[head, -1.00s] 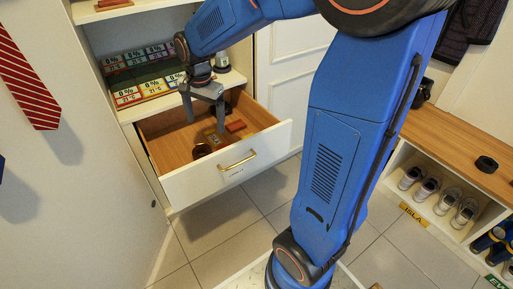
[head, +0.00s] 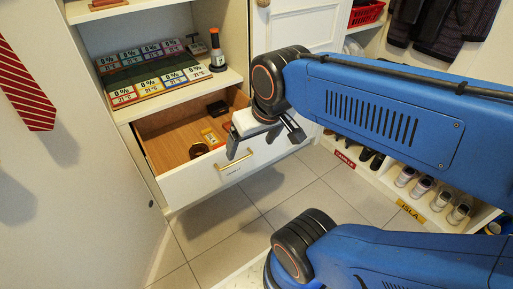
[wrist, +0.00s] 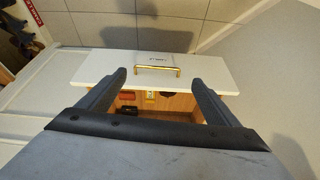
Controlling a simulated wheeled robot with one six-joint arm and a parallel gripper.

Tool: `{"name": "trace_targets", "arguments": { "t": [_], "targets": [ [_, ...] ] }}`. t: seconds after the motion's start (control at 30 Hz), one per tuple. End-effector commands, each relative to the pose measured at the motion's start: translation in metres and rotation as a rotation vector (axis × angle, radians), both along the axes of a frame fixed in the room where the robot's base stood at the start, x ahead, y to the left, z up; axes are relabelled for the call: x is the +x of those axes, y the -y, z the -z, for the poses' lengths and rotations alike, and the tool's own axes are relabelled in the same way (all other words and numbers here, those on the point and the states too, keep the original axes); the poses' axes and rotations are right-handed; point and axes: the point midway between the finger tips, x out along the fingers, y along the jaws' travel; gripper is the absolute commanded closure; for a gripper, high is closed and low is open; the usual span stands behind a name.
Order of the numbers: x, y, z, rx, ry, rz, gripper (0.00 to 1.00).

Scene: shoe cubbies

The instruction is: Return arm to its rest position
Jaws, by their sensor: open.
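My gripper (head: 264,142) is open and empty in the head view, in front of and above the right part of the open drawer (head: 195,188). In the wrist view my gripper (wrist: 155,85) shows two spread fingers with nothing between them. The drawer's white front (wrist: 205,66) with its brass handle (wrist: 157,70) lies beyond the fingertips. My blue arm stretches across the right of the head view and hides part of the bench there.
The drawer holds a few small items, including a yellow one (head: 210,136) and a dark round one (head: 198,150). Above it, a shelf carries coloured number cards (head: 142,94) and an orange-topped torch-like object (head: 216,52). Shoes (head: 421,186) stand in cubbies at right. Tiled floor (head: 225,230) is open.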

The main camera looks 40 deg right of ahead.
Motion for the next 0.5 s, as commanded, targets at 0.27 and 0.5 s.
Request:
{"name": "trace_targets", "arguments": {
  "t": [0.27,0.5],
  "targets": [
    [-0.018,0.002,0.005,-0.035,0.026,-0.075,0.15],
    [-0.018,0.002,0.005,-0.035,0.025,-0.075,0.15]
  ]
}}
